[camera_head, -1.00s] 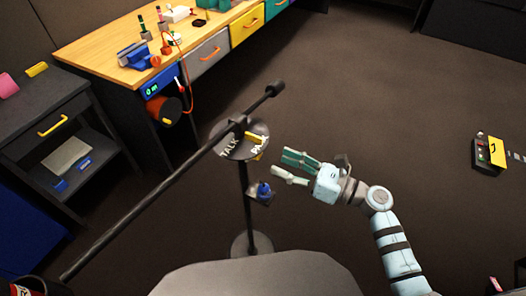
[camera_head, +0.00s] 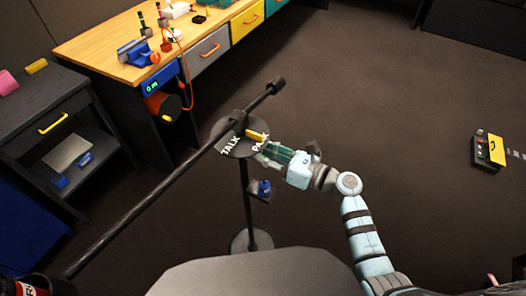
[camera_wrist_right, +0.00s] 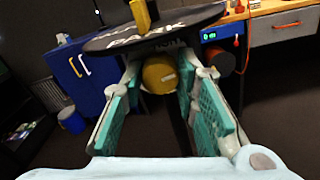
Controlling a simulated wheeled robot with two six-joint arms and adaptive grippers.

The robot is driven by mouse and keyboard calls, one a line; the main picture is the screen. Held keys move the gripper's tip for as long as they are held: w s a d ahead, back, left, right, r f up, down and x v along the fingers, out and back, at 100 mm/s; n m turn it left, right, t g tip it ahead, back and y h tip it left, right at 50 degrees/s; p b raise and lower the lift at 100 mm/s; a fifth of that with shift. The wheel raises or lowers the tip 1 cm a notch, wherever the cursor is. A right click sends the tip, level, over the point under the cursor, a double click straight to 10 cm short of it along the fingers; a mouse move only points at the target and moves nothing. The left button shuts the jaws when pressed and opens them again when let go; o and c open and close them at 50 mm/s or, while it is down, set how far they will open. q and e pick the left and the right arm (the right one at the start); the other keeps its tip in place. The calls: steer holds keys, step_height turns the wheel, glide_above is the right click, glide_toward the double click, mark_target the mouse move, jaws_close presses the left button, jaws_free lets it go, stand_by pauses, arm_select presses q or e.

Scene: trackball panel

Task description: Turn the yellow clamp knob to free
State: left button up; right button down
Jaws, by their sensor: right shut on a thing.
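The yellow clamp knob (camera_wrist_right: 160,75) sits under the dark round plate (camera_wrist_right: 150,32) in the right wrist view. My right gripper (camera_wrist_right: 161,78) is shut on it, with one finger on each side. In the head view the right gripper (camera_head: 266,152) reaches in from the right under the plate's edge (camera_head: 222,138) and hides the knob. A yellow pointer (camera_head: 257,136) stands on top of the plate, which has the word TALK and a partly covered word beside it. My left gripper is not in view.
A long dark boom (camera_head: 150,187) crosses above the plate on a thin stand (camera_head: 246,210). A blue item (camera_head: 264,187) sits on a small bracket below the plate. A wooden workbench (camera_head: 105,40) stands behind. The floor to the right is mostly clear.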

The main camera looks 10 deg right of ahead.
steer(key=shift+m, duration=0.3)
steer(key=shift+m+p, duration=1.8)
steer(key=shift+m, duration=1.3)
steer(key=c, duration=1.2)
jaws_free()
steer(key=shift+c, duration=0.2)
